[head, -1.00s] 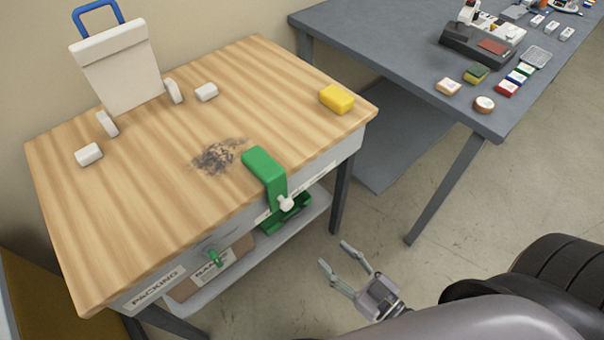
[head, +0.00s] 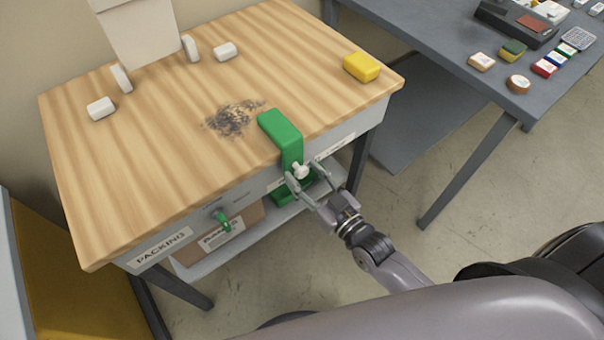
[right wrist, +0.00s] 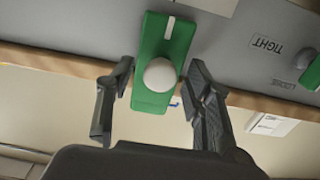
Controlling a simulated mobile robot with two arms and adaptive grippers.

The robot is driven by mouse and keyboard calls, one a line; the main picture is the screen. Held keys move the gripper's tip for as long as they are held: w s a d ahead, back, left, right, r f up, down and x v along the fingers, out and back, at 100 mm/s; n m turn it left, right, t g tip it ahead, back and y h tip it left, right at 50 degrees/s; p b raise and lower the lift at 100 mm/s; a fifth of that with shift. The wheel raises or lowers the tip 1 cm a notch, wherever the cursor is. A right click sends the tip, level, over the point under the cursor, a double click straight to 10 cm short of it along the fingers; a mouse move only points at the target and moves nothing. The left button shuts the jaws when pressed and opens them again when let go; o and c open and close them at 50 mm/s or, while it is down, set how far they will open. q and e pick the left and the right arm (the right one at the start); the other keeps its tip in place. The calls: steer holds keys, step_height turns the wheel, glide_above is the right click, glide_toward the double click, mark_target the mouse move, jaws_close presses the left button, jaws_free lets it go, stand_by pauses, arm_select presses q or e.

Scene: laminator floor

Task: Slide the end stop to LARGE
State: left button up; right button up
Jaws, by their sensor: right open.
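The green end stop (head: 282,134) hooks over the front edge of the wooden bench, with a white round knob (head: 301,170) on its front. In the right wrist view, the end stop (right wrist: 163,38) has a white line near its top and the white knob (right wrist: 160,74) lower down. My right gripper (head: 307,177) is open at the knob. In the wrist view its fingers (right wrist: 158,92) stand either side of the knob, with gaps showing. A green lever (head: 223,219) sits left on the bench front; the wrist view shows TIGHT and LOOSE markings. No LARGE label is readable. My left gripper is not in view.
The wooden bench top (head: 150,160) carries a yellow block (head: 361,67), white blocks, a white upright stand (head: 140,35) and a dark smudge. A shelf with a box (head: 218,236) is below. A grey table (head: 425,45) with small items stands right.

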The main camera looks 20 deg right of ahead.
steer(key=shift+x, duration=0.75)
steer(key=shift+c, duration=0.2)
jaws_close()
